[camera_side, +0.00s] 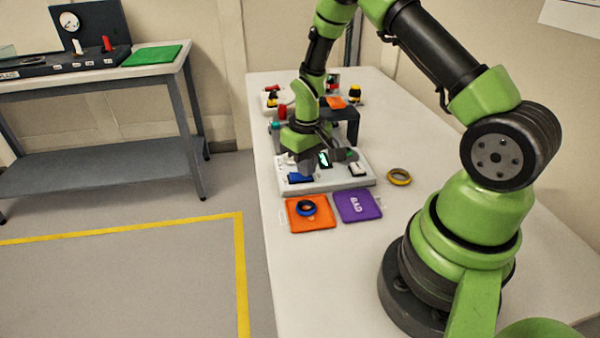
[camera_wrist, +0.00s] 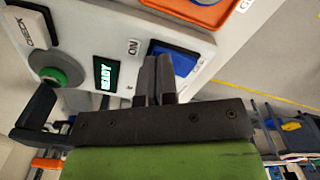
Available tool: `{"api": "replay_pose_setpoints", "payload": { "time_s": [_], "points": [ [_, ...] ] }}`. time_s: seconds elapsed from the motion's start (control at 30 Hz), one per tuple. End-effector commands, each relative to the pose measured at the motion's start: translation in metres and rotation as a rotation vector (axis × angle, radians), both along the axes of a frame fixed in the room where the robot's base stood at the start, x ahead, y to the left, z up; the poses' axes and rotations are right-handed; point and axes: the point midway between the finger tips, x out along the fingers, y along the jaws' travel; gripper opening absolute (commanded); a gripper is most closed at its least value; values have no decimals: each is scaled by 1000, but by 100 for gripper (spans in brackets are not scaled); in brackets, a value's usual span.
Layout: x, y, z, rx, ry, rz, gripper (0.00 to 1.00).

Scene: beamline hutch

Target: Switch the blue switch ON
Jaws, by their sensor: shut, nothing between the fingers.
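The blue switch (camera_wrist: 172,58) is a wide blue rocker on a white control box (camera_wrist: 110,20), with the label "ON" beside it. In the side view the blue switch (camera_side: 299,177) lies at the box's left front. My gripper (camera_wrist: 158,62) is shut and empty, its fingertips at the near edge of the blue switch. I cannot tell whether they touch it. In the side view my gripper (camera_side: 304,172) hangs over the switch and partly hides it. The rocker's tilt is not clear.
The box also carries a green button (camera_wrist: 52,76) and a white switch (camera_wrist: 27,28). An orange mat (camera_side: 318,222) with a blue ring (camera_side: 307,208) and a purple mat (camera_side: 358,206) lie in front. A yellow-black ring (camera_side: 399,177) lies to the right. A dark stand (camera_side: 345,115) is behind.

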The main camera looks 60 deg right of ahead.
Motion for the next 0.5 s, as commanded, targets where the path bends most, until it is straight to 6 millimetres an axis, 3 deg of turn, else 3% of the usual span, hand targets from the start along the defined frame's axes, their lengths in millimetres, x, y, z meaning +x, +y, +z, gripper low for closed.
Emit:
{"api": "replay_pose_setpoints", "payload": {
  "time_s": [0.5],
  "points": [
    [1,0,41,-1,-3,1,0]
  ]
}}
